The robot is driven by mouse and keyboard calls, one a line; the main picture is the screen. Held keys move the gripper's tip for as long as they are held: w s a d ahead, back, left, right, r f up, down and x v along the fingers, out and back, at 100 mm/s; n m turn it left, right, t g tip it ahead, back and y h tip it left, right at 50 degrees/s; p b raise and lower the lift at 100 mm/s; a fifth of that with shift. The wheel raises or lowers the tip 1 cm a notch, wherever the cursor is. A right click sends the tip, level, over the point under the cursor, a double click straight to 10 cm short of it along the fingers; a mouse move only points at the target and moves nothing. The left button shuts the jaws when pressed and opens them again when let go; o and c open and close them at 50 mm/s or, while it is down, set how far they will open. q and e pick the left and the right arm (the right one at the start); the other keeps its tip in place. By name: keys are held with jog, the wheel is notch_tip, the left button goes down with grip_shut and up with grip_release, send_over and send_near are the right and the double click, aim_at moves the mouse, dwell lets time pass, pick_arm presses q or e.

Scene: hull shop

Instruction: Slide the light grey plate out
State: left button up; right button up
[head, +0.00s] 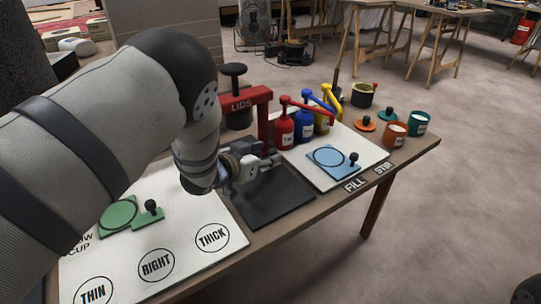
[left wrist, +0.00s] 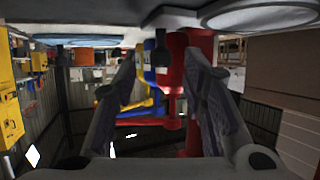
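In the left wrist view, which looks upside down, a pale grey slab with a large round outline (left wrist: 270,14) fills the top right, close to the camera. It looks like the light grey plate. In the head view I cannot make it out; my left arm and gripper cover the spot near the red LIDS stand (head: 262,112). My left gripper (head: 262,163) is low over the far part of the dark mat (head: 275,200). My right gripper is not in view.
Red, blue and yellow pump bottles (head: 303,124) stand just beyond the gripper. A blue plate with a black knob (head: 332,160) lies on the right board; a green one (head: 118,216) lies on the left board. The dark mat's near part is clear.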

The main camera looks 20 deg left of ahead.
pick_arm(q)
jog(key=shift+x, duration=1.5)
grip_shut()
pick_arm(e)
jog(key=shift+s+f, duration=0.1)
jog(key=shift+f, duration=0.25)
